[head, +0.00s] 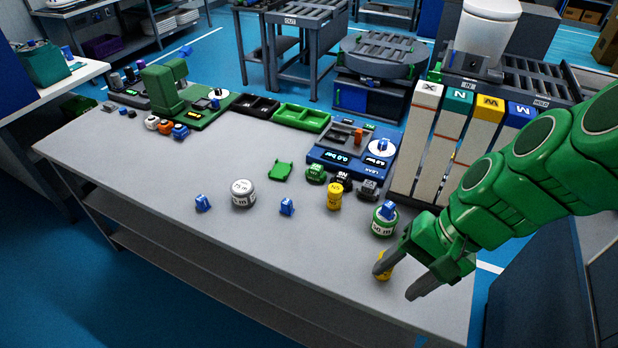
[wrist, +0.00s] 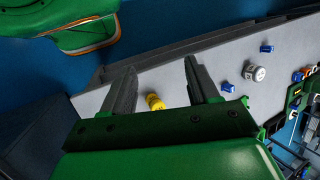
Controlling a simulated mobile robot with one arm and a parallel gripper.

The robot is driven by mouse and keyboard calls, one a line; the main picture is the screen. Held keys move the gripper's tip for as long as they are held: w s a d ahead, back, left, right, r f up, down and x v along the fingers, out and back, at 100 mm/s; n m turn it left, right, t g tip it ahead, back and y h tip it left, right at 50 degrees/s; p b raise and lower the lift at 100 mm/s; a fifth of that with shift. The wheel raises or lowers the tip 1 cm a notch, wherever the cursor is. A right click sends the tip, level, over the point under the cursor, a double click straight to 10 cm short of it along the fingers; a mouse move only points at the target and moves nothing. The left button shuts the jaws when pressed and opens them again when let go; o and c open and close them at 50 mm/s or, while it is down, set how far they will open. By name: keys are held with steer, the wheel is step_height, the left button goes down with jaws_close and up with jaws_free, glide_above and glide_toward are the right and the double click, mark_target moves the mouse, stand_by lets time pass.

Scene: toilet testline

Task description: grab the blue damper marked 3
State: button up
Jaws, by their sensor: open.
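Several small blue dampers show in the head view. One (head: 203,203) stands at the left front of the grey table, and another (head: 287,206) stands near the middle. A third blue piece (head: 388,209) sits on a green-and-white round weight (head: 383,226). The number on each is too small to read. Two blue pieces also show in the wrist view, one nearer (wrist: 228,87) and one farther (wrist: 266,48). My gripper (head: 398,278) is open over the right front of the table, right of the dampers. A yellow cylinder (head: 387,258) is partly hidden by one finger; it shows between the fingers (wrist: 155,102).
A white round weight (head: 242,194) stands between the two front dampers. Another yellow cylinder (head: 335,196) stands right of the middle damper. Behind are a blue scale device (head: 330,158), a green tray (head: 302,118) and labelled upright blocks (head: 455,140). The table's left front is clear.

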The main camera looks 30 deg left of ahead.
steer(key=w+a+m+g+y, duration=0.1)
steer(key=w+a+m+y, duration=0.35)
steer(key=a, duration=0.95)
steer(key=m+t+y, duration=0.2)
steer(key=m+y, duration=0.3)
steer(key=m, duration=0.3)
glide_above(291, 204)
steer(key=s+d, duration=0.4)
steer(key=d, duration=0.3)
step_height(291, 204, down, 11)
steer(key=w+f+m, duration=0.1)
steer(key=f, duration=0.2)
steer(key=w+a+f+m+t, duration=0.1)
steer(key=f+m, duration=0.1)
steer(key=f, duration=0.1)
steer(key=w+f+m+t, duration=0.1)
steer(key=f+m, duration=0.1)
steer(key=f, duration=0.2)
steer(key=shift+w+a+h, duration=0.2)
steer(key=shift+w+h, duration=0.15)
steer(key=shift+w, duration=0.05)
steer(key=shift+a+f, duration=0.1)
steer(key=shift+f, duration=0.15)
steer(key=shift+f+x, duration=0.15)
steer(key=shift+x, duration=1.3)
steer(key=shift+f+x, duration=0.15)
steer(key=shift+x, duration=1.35)
steer(key=shift+a+f, duration=0.35)
steer(key=shift+a, duration=0.3)
